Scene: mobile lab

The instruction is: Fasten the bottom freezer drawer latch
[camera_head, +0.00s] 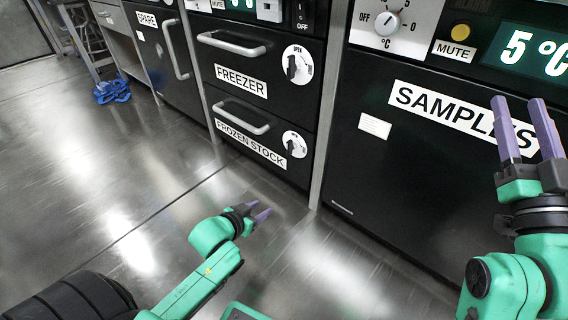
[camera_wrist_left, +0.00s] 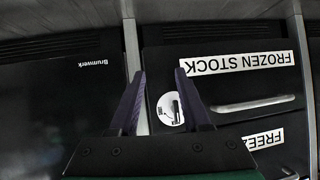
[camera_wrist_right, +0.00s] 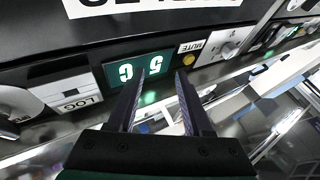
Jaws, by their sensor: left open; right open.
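The bottom freezer drawer (camera_head: 236,124) is labelled FROZEN STOCK and looks closed, with a silver bar handle (camera_head: 243,117). Its latch (camera_head: 294,144) is a round white plate with a dark lever, right of the handle. I cannot tell its exact setting. The latch also shows in the left wrist view (camera_wrist_left: 169,109), upside down, between and beyond the fingers. My left gripper (camera_head: 261,211) is open and empty, low in front of the drawer and apart from the latch. My right gripper (camera_head: 519,101) is open and empty, raised in front of the SAMPLES door (camera_head: 390,150).
The upper FREEZER drawer (camera_head: 225,62) has a similar latch (camera_head: 297,64) and bar handle (camera_head: 232,43). A SPARE unit (camera_head: 157,60) stands to the left. A blue object (camera_head: 112,91) lies on the floor further left. The floor before the drawers is clear apart from my arm.

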